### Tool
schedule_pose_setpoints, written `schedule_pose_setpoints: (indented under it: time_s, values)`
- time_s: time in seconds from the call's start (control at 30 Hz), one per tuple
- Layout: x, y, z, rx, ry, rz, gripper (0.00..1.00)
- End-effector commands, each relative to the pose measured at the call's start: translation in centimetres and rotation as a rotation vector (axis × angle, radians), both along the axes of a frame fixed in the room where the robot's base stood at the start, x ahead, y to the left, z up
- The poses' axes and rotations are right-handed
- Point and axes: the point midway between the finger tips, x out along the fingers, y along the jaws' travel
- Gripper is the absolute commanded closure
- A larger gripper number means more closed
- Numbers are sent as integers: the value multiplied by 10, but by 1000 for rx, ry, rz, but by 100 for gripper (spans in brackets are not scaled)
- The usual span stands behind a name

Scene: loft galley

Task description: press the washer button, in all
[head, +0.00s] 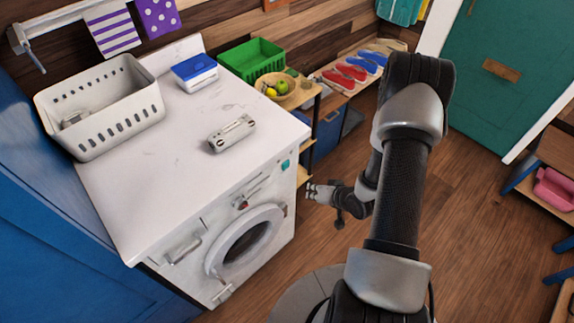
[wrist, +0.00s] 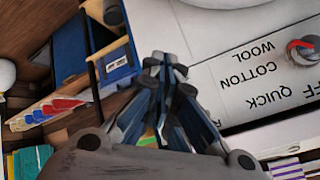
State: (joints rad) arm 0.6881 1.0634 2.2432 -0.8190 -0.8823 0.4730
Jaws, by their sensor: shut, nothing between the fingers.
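The white washer (head: 150,190) stands at the left, its round door (head: 245,242) facing my arm. On its front panel are a dial with a red mark (head: 241,203) and a small teal square button (head: 285,164) near the right corner. In the wrist view the dial (wrist: 303,47) shows beside the words COTTON, WOOL and QUICK, turned over. My gripper (head: 309,191) is shut and empty, just right of the washer's front corner, apparently apart from it. In the wrist view its fingertips (wrist: 165,66) are together. I cannot make out the teal button there; the fingers may hide it.
On the washer top are a white basket (head: 100,105), a blue-lidded box (head: 195,72) and a pale metallic object (head: 232,133). A shelf with a fruit bowl (head: 277,88) stands behind the gripper. The wooden floor (head: 455,215) at right is open.

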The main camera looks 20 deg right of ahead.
Motion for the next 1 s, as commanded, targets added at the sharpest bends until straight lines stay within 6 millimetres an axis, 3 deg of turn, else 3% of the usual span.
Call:
schedule_pose_setpoints:
  time_s: [0.17,0.7,1.0]
  values:
    - [10,3,0,-3,-1,3,100]
    - [74,27,0,-3,-2,2,100]
    - [83,30,0,-1,1,1,100]
